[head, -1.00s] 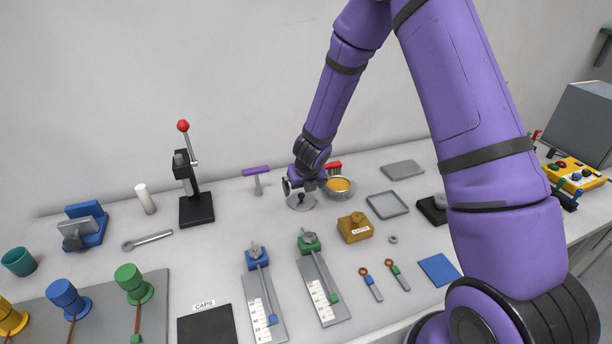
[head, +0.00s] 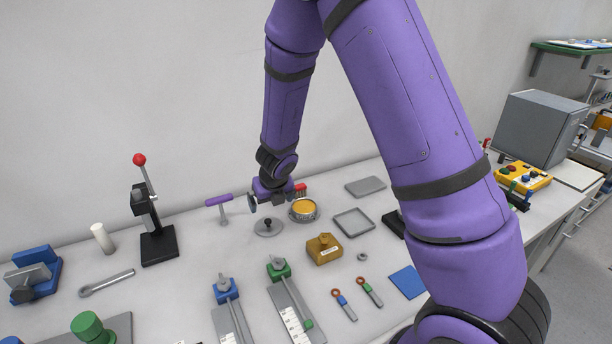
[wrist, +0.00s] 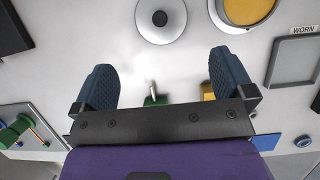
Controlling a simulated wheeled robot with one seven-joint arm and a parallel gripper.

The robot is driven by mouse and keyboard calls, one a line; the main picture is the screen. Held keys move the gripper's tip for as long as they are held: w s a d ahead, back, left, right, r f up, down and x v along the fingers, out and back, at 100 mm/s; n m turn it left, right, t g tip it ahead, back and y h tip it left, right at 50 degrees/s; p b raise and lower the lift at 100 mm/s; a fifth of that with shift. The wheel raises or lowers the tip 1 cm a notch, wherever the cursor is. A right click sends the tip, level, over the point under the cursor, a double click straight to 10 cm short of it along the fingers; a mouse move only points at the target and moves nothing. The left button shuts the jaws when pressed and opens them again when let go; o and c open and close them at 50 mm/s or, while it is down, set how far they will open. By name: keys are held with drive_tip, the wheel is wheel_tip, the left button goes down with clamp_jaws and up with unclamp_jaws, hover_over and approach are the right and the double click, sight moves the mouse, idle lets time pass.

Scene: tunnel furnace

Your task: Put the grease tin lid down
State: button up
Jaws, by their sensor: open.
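The grease tin lid (head: 268,229) is a grey disc with a dark knob, lying flat on the white bench. It also shows in the wrist view (wrist: 148,29), beyond my fingertips and between their lines. The open grease tin (head: 303,210), with yellow-orange grease, stands just right of the lid, apart from it in the wrist view. My gripper (head: 270,202) is above and behind the lid, clear of it. In the wrist view its two blue fingers (wrist: 162,75) are wide apart with nothing between them.
A grey tray (head: 354,223) is to the right. An ochre block (head: 324,249) sits in front. Bare bench lies left of the lid.

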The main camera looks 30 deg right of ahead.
drive_tip(key=s+r+n+y, duration=0.1)
drive_tip(key=s+r+n, duration=0.3)
drive_tip(key=r+n, duration=0.3)
drive_tip(key=s+a+r+n+t+y, duration=0.1)
drive_tip(key=s+r+n+y, duration=0.15)
drive_tip(key=r+n, duration=0.45)
drive_tip(key=s+r+n+y, duration=0.1)
drive_tip(key=s+r+n, duration=0.4)
drive_tip(key=r, duration=0.5)
drive_tip(key=s+d+r+n+h, duration=0.1)
drive_tip(key=s+d+r+n, duration=0.1)
drive_tip(key=s+n, duration=0.3)
drive_tip(key=s+d+r+n+h, duration=0.2)
drive_tip(key=s+n, duration=0.4)
drive_tip(key=s, duration=0.3)
drive_tip(key=s+d+r+n+h, duration=0.1)
drive_tip(key=s+d+r+n, duration=0.2)
drive_tip(key=s+n, duration=0.3)
drive_tip(key=shift+s+d+r, duration=0.2)
drive_tip(key=shift+s+d, duration=0.25)
drive_tip(key=shift+s, duration=0.3)
